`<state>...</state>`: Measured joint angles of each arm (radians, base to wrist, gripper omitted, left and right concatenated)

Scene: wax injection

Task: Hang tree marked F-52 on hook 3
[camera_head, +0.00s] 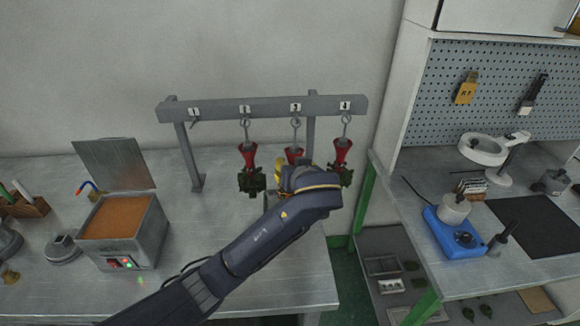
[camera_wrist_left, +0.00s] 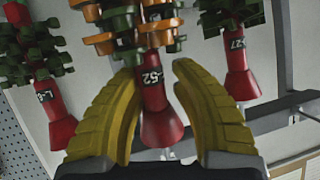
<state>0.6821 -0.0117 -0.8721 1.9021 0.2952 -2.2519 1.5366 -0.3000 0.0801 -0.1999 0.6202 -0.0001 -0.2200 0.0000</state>
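The tree marked "-52" (camera_wrist_left: 154,95) has a red cup and stem with green and orange pieces; the letter before the number is hidden. In the head view, a red cup (camera_head: 294,154) hangs from hook 3 (camera_head: 295,124), and my left gripper hides the tree's lower part. My left gripper (camera_wrist_left: 158,70) has its yellow fingers on both sides of the red stem, with a visible gap on the right side. It looks open around the stem and not clamped. My right gripper is not in view.
Trees hang beside it on hook 2 (camera_head: 248,170) and hook 4 (camera_head: 342,153). Hook 1 (camera_head: 195,124) is empty. The rack bar (camera_head: 262,108) stands on the bench. A wax pot (camera_head: 125,230) with an open lid is at left. A side bench with tools is at right.

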